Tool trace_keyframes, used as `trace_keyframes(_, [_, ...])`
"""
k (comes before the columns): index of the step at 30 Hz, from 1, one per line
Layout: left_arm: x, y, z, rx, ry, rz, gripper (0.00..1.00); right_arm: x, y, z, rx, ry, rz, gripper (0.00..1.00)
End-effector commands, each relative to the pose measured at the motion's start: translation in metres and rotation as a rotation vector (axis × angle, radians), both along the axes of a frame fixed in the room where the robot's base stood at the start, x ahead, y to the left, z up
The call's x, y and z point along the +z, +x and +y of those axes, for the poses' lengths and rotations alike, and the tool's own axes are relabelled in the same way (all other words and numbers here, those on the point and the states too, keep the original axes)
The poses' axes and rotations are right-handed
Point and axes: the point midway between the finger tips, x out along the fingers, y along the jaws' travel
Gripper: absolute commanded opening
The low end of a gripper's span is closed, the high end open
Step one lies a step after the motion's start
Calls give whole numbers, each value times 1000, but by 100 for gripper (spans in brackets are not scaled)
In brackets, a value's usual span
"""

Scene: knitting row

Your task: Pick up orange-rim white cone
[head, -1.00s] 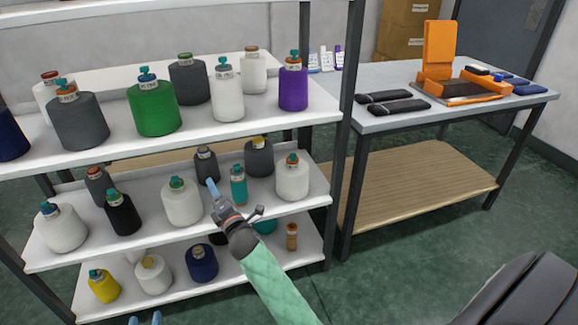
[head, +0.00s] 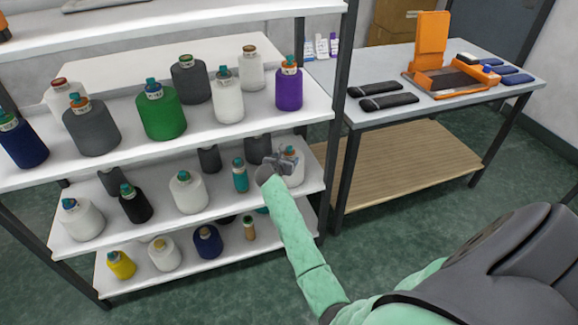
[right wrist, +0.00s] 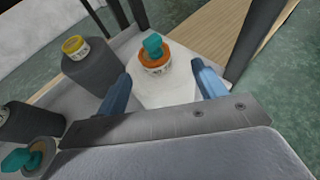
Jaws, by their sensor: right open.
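The orange-rim white cone (head: 294,174) stands upright at the right end of the middle shelf, partly hidden by my right gripper in the head view. In the right wrist view, the cone (right wrist: 168,90) has an orange rim and a teal piece on top. My right gripper (head: 280,161) is at the cone. In the right wrist view, the blue fingers of the right gripper (right wrist: 161,71) are open, one on each side of the white body. I cannot tell whether they touch it. My left gripper is out of view.
A dark grey cone with a yellow rim (right wrist: 93,65) stands just left of the white cone. The upper shelf (head: 215,134) hangs above with several cones, and a shelf post (head: 338,110) rises at right.

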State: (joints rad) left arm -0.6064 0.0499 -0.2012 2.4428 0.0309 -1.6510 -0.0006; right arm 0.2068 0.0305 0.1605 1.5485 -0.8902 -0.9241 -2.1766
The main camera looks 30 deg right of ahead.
Motion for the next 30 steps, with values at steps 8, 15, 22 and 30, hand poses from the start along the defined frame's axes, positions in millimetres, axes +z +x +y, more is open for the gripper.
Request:
trace_keyframes(8, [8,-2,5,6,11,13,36,-9,19,-16,0,3,-2,70])
trace_keyframes(15, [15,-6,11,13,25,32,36,-21,39,-36,1,1,-3,70])
trace_keyframes(22, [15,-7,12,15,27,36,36,-26,43,-41,1,1,-3,70])
trace_keyframes(30, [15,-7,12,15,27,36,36,-25,43,-41,2,2,-4,41])
